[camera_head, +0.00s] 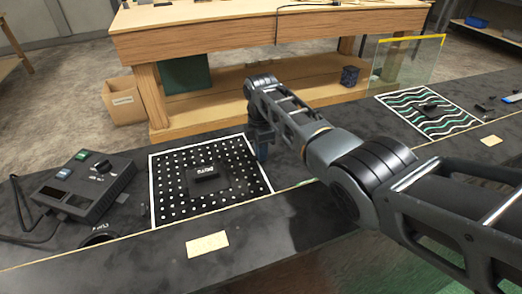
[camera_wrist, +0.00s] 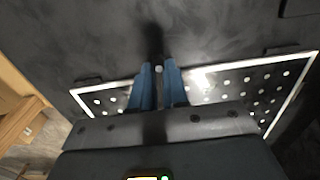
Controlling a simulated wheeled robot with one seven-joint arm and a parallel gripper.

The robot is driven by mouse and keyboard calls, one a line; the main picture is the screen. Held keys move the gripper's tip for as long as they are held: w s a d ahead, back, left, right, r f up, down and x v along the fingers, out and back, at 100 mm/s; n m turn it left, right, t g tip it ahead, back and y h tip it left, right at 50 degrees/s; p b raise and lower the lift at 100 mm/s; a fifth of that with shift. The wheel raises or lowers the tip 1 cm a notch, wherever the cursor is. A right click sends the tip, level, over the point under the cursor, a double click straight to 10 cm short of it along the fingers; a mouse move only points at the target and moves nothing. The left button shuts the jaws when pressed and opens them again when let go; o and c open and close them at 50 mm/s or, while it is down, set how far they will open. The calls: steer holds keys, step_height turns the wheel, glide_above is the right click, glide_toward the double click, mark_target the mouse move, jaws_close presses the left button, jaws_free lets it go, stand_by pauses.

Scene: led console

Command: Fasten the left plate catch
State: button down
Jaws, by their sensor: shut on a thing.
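The left plate (camera_head: 168,196) is black with white dots and a white border, lying flat on the dark bench. It also shows in the wrist view (camera_wrist: 229,92), partly covered by my gripper. My gripper (camera_wrist: 158,70) has its blue fingers close together at the plate's border, with a small pale spot between the tips. In the head view my gripper (camera_head: 262,154) points down at the plate's right edge. It is shut on a small part there, which fits the plate catch; the fingers hide most of it, so its position cannot be told.
A control box (camera_head: 84,187) with buttons and a cable stands left of the plate. A wavy-striped plate (camera_head: 430,112) and a clear upright panel (camera_head: 405,62) are at right. A yellow note (camera_head: 208,244) lies in front.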

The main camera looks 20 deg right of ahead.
stand_by(0.5)
steer(key=c, duration=1.1)
jaws_free()
steer(key=shift+c, duration=0.2)
steer(key=shift+r, duration=0.1)
step_height(320, 180, up, 8)
steer(key=shift+f, duration=0.2)
